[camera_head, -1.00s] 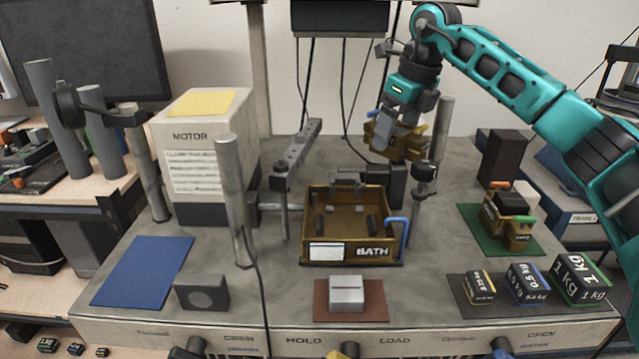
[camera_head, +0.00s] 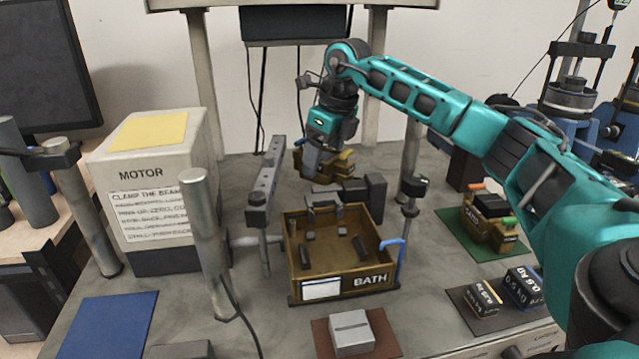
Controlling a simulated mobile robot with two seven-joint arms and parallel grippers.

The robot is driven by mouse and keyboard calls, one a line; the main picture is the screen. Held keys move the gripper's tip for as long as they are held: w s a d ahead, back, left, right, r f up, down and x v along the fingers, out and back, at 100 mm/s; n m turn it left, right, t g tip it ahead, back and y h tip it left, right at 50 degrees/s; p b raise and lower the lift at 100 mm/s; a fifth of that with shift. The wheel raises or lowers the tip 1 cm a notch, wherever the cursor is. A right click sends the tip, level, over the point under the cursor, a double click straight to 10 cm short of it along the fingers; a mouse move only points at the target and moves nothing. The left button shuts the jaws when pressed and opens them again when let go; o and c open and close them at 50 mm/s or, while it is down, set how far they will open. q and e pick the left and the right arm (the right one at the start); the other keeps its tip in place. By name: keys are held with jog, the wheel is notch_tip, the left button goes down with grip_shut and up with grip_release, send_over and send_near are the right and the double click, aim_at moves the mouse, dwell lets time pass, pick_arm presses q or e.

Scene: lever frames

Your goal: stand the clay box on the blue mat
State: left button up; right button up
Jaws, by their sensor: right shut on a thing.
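The clay box (camera_head: 342,165), an ochre-brown block, is held in the air by my right gripper (camera_head: 325,160), which is shut on it. It is behind and above the BATH tray, and the gripper hides much of it. Its label cannot be read. The blue mat (camera_head: 108,325) lies flat and bare at the front left of the bench, well apart from the gripper and partly cut off by the picture's bottom edge. My left gripper is not in view.
The BATH tray (camera_head: 345,283) stands mid-bench, with a beam (camera_head: 268,180) beside it. A metal post (camera_head: 205,245) and the MOTOR box (camera_head: 160,190) rise between the held box and the blue mat. A silver block (camera_head: 352,332) sits in front. A green mat (camera_head: 455,222) holds another brown box.

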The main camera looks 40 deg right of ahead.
aim_at(322, 181)
jog(key=shift+s+x, duration=0.25)
jog(key=shift+x, duration=0.85)
jog(key=shift+s+x, duration=0.25)
jog(key=shift+x, duration=0.85)
jog(key=shift+d, duration=0.1)
jog(key=shift+f, duration=0.1)
jog(key=shift+s+f+b, duration=0.1)
jog(key=shift+f+b, duration=0.3)
jog(key=shift+f, duration=0.25)
jog(key=o, duration=1.1)
jog(key=shift+f, duration=0.25)
jog(key=shift+c, duration=0.2)
jog(key=shift+o, duration=1)
jog(key=shift+r, duration=0.15)
jog(key=shift+r, duration=0.1)
